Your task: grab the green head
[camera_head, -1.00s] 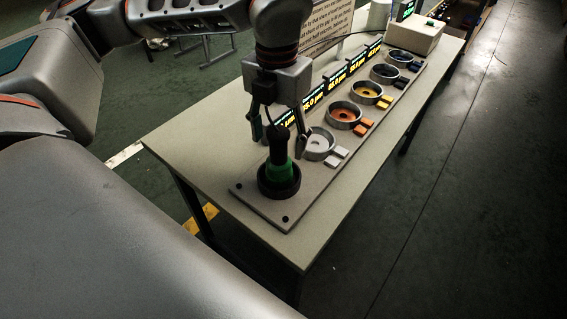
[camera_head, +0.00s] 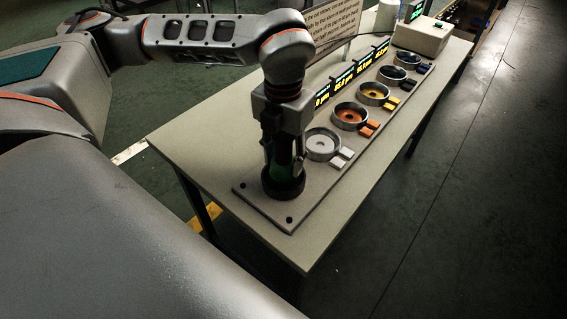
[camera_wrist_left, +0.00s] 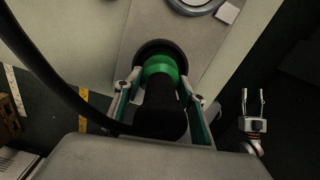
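The green head (camera_head: 287,181) has a black upper body and a green band. It stands upright in a dark round holder at the near end of a grey panel, and its green band (camera_wrist_left: 160,68) also shows in the left wrist view. My left gripper (camera_head: 283,160) points down over it. In the left wrist view its two fingers (camera_wrist_left: 160,98) stand on either side of the black body, with gaps; it is open around the head. My right gripper (camera_wrist_left: 253,100) shows at the right of that view, fingers apart and empty.
The grey panel (camera_head: 262,205) on the table (camera_head: 225,165) carries a row of round holders: white (camera_head: 322,145), orange (camera_head: 350,116), yellow (camera_head: 374,93) and darker ones. Small displays (camera_head: 343,82) and a sign (camera_head: 330,22) stand behind. A dark cable (camera_wrist_left: 45,75) crosses the wrist view.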

